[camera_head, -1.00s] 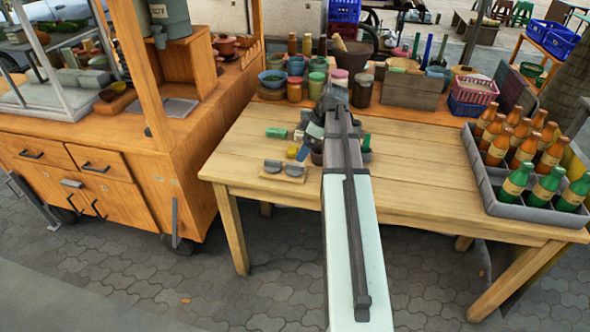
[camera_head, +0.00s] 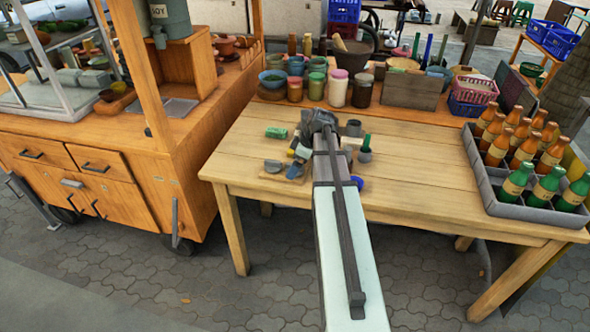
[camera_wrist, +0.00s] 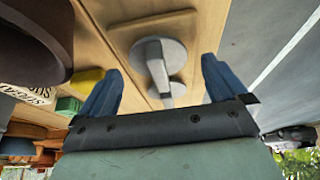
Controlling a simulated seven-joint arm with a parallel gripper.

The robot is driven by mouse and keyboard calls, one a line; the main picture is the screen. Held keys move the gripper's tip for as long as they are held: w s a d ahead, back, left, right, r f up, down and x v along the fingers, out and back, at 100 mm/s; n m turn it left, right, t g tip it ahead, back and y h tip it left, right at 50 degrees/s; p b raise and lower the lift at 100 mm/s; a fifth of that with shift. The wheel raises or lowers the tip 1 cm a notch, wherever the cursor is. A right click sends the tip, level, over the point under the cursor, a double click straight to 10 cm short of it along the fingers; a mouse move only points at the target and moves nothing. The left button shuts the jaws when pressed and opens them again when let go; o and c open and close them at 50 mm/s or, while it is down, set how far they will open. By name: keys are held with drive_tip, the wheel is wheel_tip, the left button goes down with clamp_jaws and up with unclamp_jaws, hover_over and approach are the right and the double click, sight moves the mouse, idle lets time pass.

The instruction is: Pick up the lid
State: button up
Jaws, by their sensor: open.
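My gripper (camera_wrist: 161,66) is open and empty in the wrist view, with its two blue fingers apart. A grey round lid (camera_wrist: 145,50) with a raised handle shows between and beyond the fingertips. A second grey disc (camera_wrist: 178,88) lies just beside it, partly hidden by the handle. In the head view, a grey lid (camera_head: 272,166) lies on a small wooden board on the table, and my gripper (camera_head: 300,151) is just to its upper right. The other grey piece (camera_head: 296,171) is partly covered by my gripper. Contact between fingers and lid is not visible.
A dark rounded vessel (camera_wrist: 35,40) fills a wrist view corner. Jars line the back; the table's right middle is clear.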

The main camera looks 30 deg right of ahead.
drive_tip(key=shift+a+f, duration=0.1)
drive_tip(key=shift+f, duration=0.25)
drive_tip(key=shift+c, duration=0.3)
drive_tip(key=c, duration=1.1)
